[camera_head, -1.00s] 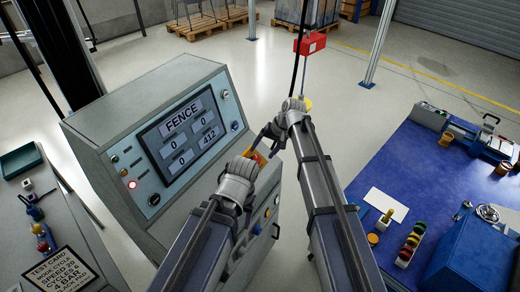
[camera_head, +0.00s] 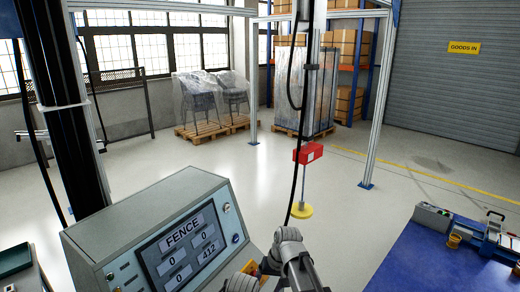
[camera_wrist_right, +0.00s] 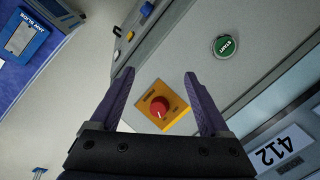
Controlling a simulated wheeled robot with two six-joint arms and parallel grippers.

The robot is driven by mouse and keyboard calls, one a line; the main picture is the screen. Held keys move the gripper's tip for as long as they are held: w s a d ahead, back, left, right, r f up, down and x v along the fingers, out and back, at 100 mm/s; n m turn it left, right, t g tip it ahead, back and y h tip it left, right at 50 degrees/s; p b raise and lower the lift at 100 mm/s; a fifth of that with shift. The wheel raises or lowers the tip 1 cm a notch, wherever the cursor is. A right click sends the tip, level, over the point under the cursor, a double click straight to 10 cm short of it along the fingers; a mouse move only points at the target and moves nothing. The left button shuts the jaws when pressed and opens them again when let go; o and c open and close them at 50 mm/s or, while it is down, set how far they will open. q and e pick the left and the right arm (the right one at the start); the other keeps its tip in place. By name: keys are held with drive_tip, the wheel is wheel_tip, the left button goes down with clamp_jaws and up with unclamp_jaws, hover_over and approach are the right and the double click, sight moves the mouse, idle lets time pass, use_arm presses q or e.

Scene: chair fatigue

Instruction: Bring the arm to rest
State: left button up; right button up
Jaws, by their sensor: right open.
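In the right wrist view my right gripper (camera_wrist_right: 159,73) is open and empty. Its two dark fingers reach out on either side of a red mushroom button (camera_wrist_right: 159,107) on a yellow plate (camera_wrist_right: 178,100); I cannot tell whether they touch it. In the head view my right arm (camera_head: 290,255) shows at the bottom middle, beside the console (camera_head: 140,220) with its FENCE screen (camera_head: 185,250).
A green START button (camera_wrist_right: 223,45) sits on the console face. A blue-topped bench (camera_head: 425,260) stands at right. A dark column (camera_head: 60,130) rises at left. Open floor lies beyond.

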drive_tip(key=s+d+n+h, duration=0.1)
drive_tip(key=s+d+h, duration=0.1)
drive_tip(key=s, duration=0.6)
drive_tip(key=s+d+n+h, duration=0.1)
drive_tip(key=s+n+h, duration=0.1)
drive_tip(key=s, duration=0.7)
drive_tip(key=shift+s+d+f+g, duration=0.3)
drive_tip(key=shift+d, duration=0.1)
drive_tip(key=shift+c, duration=0.3)
idle(0.4)
